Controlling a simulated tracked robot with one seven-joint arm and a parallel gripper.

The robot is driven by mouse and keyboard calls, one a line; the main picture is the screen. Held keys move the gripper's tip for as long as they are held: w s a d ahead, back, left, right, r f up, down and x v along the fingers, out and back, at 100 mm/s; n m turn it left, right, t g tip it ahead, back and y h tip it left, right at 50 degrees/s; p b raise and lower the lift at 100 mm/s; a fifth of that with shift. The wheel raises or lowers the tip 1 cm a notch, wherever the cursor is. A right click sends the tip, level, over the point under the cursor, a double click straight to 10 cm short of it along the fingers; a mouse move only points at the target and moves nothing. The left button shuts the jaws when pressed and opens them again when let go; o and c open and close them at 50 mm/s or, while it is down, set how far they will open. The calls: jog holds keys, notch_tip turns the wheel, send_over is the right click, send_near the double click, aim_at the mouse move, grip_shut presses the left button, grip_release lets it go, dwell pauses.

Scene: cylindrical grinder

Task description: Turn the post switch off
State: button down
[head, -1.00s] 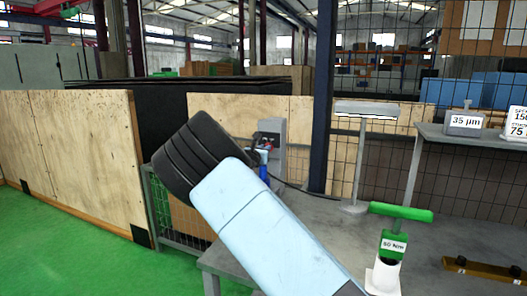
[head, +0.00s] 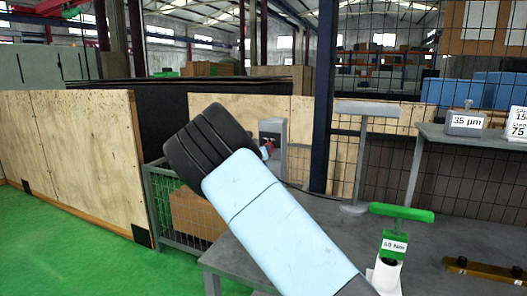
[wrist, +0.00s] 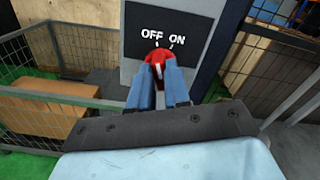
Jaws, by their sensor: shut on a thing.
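The post switch is a red knob (wrist: 158,57) on a dark panel (wrist: 136,28) marked OFF on the left and ON on the right, on a grey post. In the wrist view my gripper (wrist: 158,75) has its two blue fingers closed on the knob from its near side. A short white line shows on the knob between the fingertips; I cannot tell for sure which label it points to. In the head view the post (head: 279,160) stands behind my arm, with a bit of red knob (head: 268,148) showing beside my dark wrist. The fingers are mostly hidden there.
A wire-mesh crate (head: 158,205) with a brown box (head: 197,215) stands left of the post. A grey table (head: 235,260) is below my arm. A green-handled torque tool (head: 401,212) stands at the right. Mesh fencing is behind.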

jog(key=shift+a+r, duration=0.15)
jog(key=shift+a, duration=0.05)
jog(key=c, duration=1.1)
grip_release()
jog(key=shift+d, duration=0.1)
jog(key=v, duration=1.3)
jog(key=shift+s, duration=0.35)
